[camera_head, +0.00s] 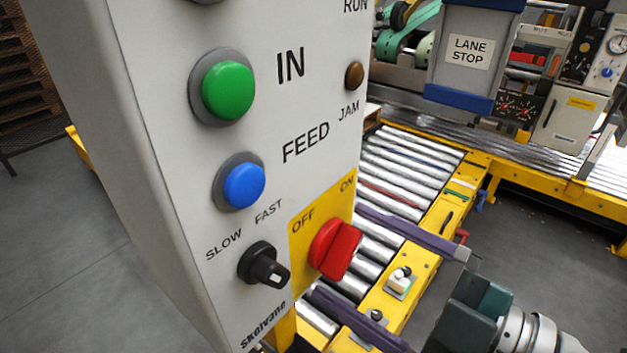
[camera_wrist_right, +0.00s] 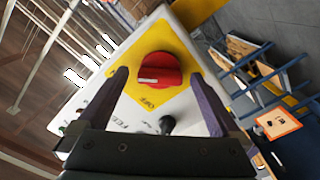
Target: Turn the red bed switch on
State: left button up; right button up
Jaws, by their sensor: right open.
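The red rotary switch (camera_head: 335,250) sits on a yellow plate marked OFF and ON, low on the right side of the white control panel. It also shows in the right wrist view (camera_wrist_right: 158,70), with a white mark on its face on the side near the OFF label. My right gripper (camera_head: 334,250) is open, its two purple fingers reaching in from the right. In the right wrist view (camera_wrist_right: 156,72) the fingers stand on either side of the red switch, apart from it. I cannot tell how deep the fingertips reach. My left gripper is not in view.
A black SLOW/FAST knob (camera_head: 264,265) sits just left of the red switch. A blue button (camera_head: 243,185) and a green button (camera_head: 229,91) are above it. A roller conveyor (camera_head: 410,165) with a yellow frame lies behind my fingers. Open grey floor lies left of the panel.

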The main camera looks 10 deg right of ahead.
jog(key=shift+s+d, duration=0.1)
jog(key=v, duration=0.9)
jog(key=shift+s+d, duration=0.25)
jog(key=shift+s, duration=0.05)
jog(key=w+d+r+m+g+h+p, duration=0.25)
jog(key=w+r+m+h+p, duration=0.2)
jog(key=m+h+p, duration=0.4)
jog(key=s+r+m+g+h+p, duration=0.2)
jog(key=s+r+m+g+p, duration=0.5)
jog(key=s+r, duration=0.4)
notch_tip(320, 180, up, 35)
jog(key=s+n+g+p, duration=0.1)
jog(key=p, duration=3.6)
jog(key=shift+a, duration=0.35)
